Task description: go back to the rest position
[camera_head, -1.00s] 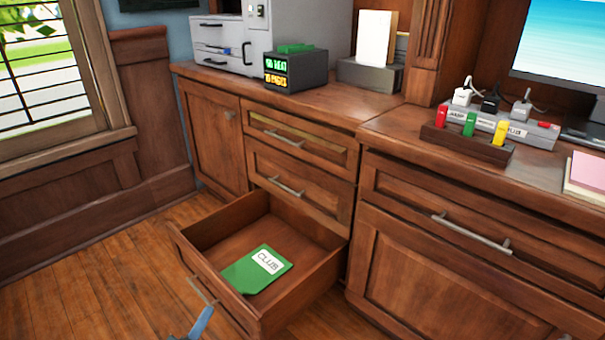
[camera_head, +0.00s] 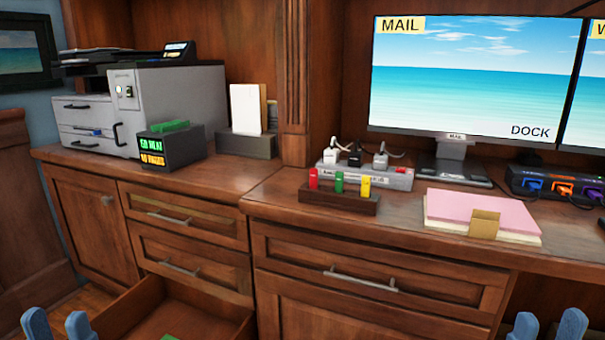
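My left gripper (camera_head: 58,325) shows at the bottom left edge, its two blue fingertips apart with nothing between them. My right gripper (camera_head: 546,327) shows at the bottom right edge, also with its two blue fingertips apart and empty. Both are in front of the wooden cabinets, and the rest of both arms is out of view. The lowest left drawer (camera_head: 128,310) stands pulled open, with a small bit of a green folder (camera_head: 170,337) showing inside at the bottom edge.
The desktop (camera_head: 290,205) holds a grey printer (camera_head: 165,105), a dark box with lit labels (camera_head: 170,146), a power strip (camera_head: 366,174), a rack of colored sticks (camera_head: 338,200), pink papers (camera_head: 482,212) and a monitor (camera_head: 465,85). The open drawer juts out at the lower left.

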